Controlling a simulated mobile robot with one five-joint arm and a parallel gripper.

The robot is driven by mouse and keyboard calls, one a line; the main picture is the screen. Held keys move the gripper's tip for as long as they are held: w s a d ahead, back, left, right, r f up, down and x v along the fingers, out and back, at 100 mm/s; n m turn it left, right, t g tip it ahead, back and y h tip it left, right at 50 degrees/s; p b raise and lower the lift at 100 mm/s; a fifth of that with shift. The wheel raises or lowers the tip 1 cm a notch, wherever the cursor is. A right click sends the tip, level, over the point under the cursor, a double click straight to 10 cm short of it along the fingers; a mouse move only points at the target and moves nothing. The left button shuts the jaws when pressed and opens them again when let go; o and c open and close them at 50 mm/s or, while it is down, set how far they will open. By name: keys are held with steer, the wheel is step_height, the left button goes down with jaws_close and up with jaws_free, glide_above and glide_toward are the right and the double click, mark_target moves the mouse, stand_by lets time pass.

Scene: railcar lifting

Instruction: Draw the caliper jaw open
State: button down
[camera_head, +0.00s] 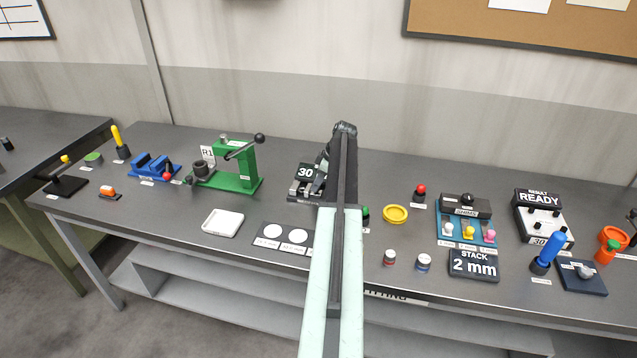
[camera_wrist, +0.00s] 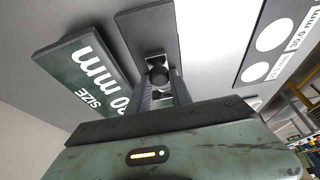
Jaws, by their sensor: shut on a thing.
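The caliper (camera_head: 300,196) is a dark device on the bench, behind my arm in the head view, and partly hidden by it. A sign showing "30" (camera_head: 305,172) stands at its back; in the wrist view this sign (camera_wrist: 88,75) reads "SIZE" and "30 mm". In the wrist view a dark plate of the caliper (camera_wrist: 150,28) lies beside the sign, with a small dark round knob (camera_wrist: 158,73) near its lower end. My gripper (camera_wrist: 160,85) is over the knob with a finger on each side, shut on it. How far the jaw stands open is hidden.
A white tray (camera_head: 222,222) and green press (camera_head: 235,168) stand to the left. A yellow dish (camera_head: 396,214) and the blue shim rack (camera_head: 467,232) are to the right.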

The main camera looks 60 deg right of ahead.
mark_target(320, 193)
steer(key=s, duration=0.1)
steer(key=s+d, duration=0.1)
steer(key=shift+s, duration=0.4)
steer(key=c, duration=1.1)
jaws_free()
steer(key=shift+s, duration=0.1)
steer(key=shift+c, duration=0.2)
steer(key=shift+r, duration=0.1)
steer(key=shift+r+p, duration=0.3)
steer(key=shift+p, duration=0.1)
steer(key=p+v, duration=0.6)
steer(key=v, duration=0.1)
